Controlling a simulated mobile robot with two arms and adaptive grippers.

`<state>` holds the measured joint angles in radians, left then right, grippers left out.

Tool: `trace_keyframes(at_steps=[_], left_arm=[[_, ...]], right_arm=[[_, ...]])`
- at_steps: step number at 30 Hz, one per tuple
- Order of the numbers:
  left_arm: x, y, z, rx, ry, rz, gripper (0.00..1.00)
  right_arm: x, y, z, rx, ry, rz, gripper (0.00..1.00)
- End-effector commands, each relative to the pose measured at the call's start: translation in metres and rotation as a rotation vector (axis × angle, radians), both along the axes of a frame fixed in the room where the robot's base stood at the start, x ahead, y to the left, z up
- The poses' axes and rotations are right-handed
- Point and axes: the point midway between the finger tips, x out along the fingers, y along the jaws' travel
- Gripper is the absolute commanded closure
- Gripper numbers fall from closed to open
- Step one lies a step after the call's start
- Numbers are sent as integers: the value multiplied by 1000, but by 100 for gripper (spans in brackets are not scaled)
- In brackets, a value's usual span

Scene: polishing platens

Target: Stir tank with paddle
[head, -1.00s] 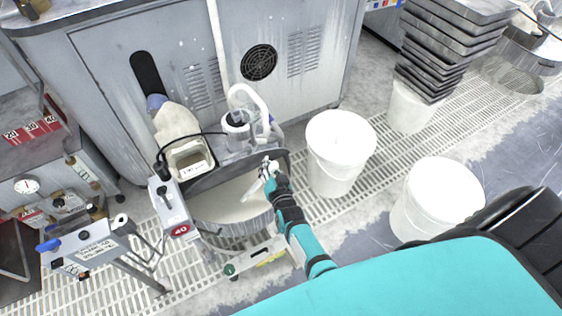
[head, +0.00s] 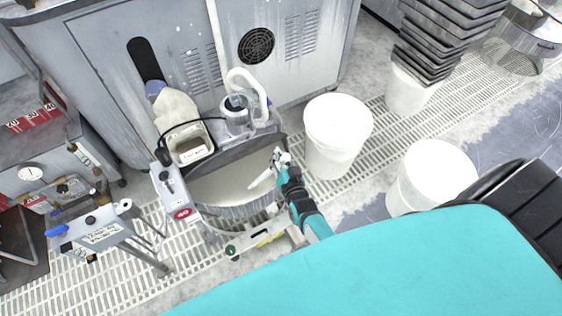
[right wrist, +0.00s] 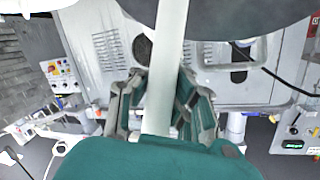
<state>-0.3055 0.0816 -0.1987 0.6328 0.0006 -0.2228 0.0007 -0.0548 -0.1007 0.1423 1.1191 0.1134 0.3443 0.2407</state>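The tank (head: 240,211) is a round metal vessel holding a milky, cream-coloured liquid (head: 222,184). My right gripper (head: 281,160) is over the right part of the tank, near its rim. It is shut on the white paddle (head: 262,181), which slants down to the left towards the liquid. Whether its lower end is under the surface is hard to tell. In the right wrist view the paddle's pale shaft (right wrist: 169,60) runs between the two dark fingers of the right gripper (right wrist: 160,95). My left gripper is not in view.
A white bucket (head: 338,125) stands close right of the tank, and another (head: 437,175) is farther right. Stacked grey trays (head: 445,40) are at upper right. A jug (head: 190,150) and a pump (head: 237,115) sit behind the tank. A control box (head: 174,190) stands left.

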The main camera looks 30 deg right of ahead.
Motion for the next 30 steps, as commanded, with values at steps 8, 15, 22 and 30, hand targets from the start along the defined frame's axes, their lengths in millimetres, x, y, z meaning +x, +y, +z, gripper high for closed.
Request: trace_keyframes(at_steps=[8,15,22,30], left_arm=[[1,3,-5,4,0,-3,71],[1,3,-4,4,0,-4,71],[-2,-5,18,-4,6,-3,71],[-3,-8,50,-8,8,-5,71]], right_arm=[[8,0,-1,1,-1,-1,100],[8,0,1,1,-2,-1,100],[8,0,24,0,-2,0,100],[8,0,57,0,-2,0,100]])
